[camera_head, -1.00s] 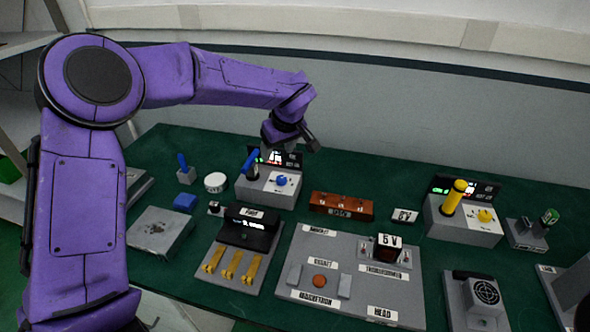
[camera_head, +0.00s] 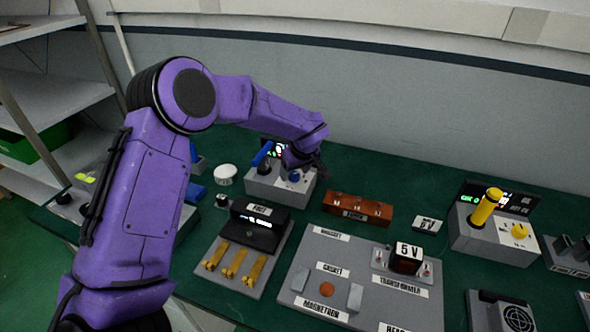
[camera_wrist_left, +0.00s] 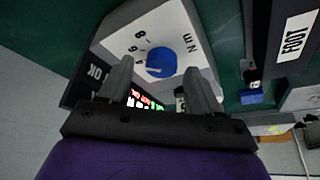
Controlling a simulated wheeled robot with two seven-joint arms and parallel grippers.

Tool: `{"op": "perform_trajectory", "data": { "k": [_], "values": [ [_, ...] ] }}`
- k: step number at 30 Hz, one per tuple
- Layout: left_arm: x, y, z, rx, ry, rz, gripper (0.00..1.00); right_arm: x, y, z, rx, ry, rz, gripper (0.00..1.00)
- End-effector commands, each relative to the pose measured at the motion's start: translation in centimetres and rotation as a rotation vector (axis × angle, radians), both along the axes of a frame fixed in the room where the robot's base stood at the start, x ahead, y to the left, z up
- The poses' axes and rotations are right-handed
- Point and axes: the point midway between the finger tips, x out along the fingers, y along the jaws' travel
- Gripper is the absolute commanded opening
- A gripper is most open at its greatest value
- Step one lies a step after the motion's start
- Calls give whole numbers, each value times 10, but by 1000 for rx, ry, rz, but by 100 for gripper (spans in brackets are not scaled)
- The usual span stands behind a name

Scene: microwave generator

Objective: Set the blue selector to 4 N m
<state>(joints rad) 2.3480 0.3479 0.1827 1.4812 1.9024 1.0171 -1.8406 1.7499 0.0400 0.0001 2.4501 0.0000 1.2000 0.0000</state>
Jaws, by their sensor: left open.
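The blue selector (camera_head: 294,176) is a small round knob on the sloped top of a grey box (camera_head: 262,185) with a blue-handled lever (camera_head: 262,154). In the left wrist view the selector (camera_wrist_left: 160,62) sits on a pale panel with printed numbers and "N m". An 8 and a 6 can be read; I cannot tell which mark it points to. My left gripper (camera_head: 305,165) is over this box, close to the selector. In the wrist view its two fingers (camera_wrist_left: 160,72) stand apart, one on either side of the selector. I cannot tell whether they touch it. My right gripper is not in view.
A lit display (camera_wrist_left: 145,100) shows between the fingers. A brown block (camera_head: 358,209) stands to the right of the box, and the black FOOT unit (camera_head: 257,226) in front. A similar box with a yellow lever (camera_head: 486,207) is farther right.

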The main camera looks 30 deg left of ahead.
Motion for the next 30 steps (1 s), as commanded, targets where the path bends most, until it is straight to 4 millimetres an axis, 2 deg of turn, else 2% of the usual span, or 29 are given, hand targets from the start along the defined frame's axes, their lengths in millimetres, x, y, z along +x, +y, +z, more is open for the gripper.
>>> {"op": "perform_trajectory", "data": {
  "k": [9, 10, 12, 15, 23, 30],
  "values": [
    [1, 3, -6, 1, 0, 0, 63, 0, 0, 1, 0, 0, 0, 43],
    [1, 3, -6, 1, 0, 0, 57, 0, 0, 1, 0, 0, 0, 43],
    [0, 3, -6, 1, 0, 0, 34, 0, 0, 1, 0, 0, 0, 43],
    [0, 3, -6, 1, 0, 0, 7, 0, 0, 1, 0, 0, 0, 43],
    [0, 3, -5, 0, 0, 21, 7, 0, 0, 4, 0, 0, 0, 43],
    [1, 3, -3, 0, 2, 136, 7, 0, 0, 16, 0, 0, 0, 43]
  ]
}}
